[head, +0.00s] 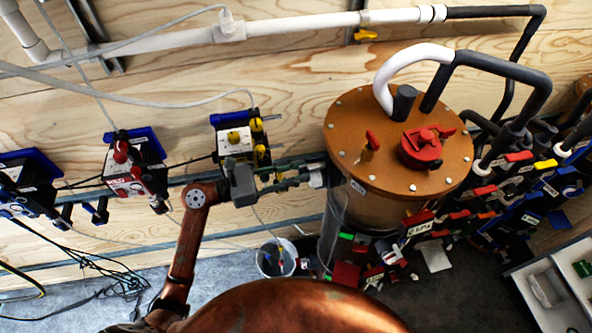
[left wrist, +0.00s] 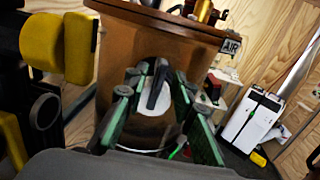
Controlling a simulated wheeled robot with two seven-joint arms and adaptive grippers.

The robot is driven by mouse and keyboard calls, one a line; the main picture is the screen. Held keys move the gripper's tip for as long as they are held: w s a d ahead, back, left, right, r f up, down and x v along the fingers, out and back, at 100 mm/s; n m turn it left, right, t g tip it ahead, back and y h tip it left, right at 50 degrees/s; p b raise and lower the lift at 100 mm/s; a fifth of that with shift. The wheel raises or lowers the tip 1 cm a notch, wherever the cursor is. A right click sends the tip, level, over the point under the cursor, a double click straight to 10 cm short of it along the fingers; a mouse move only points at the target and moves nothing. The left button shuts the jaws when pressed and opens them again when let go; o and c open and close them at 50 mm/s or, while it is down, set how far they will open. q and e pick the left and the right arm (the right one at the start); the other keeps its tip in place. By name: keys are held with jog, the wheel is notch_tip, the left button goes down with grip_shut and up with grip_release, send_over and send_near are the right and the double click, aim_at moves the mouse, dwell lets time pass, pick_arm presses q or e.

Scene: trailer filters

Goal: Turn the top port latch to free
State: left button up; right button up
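The brown filter tank (head: 375,208) stands right of centre in the head view, under an orange-brown lid. In the left wrist view a dark upright latch (left wrist: 157,88) sits on a pale round port (left wrist: 178,103) on the tank's side (left wrist: 125,45). My left gripper (head: 305,177) reaches the tank's left side from the left. Its green-padded fingers are open, one on each side of the latch in the left wrist view (left wrist: 160,88). I cannot tell whether either finger touches it. In the head view the latch is hidden. My right gripper is not in view.
A red cap (head: 422,147) and black and white pipes top the tank lid. A yellow-knobbed unit (head: 236,140) hangs on the wall behind my left gripper. A white bucket (head: 276,258) stands on the floor. Coloured valves crowd the tank's right.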

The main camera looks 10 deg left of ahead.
pick_arm(q)
grip_shut()
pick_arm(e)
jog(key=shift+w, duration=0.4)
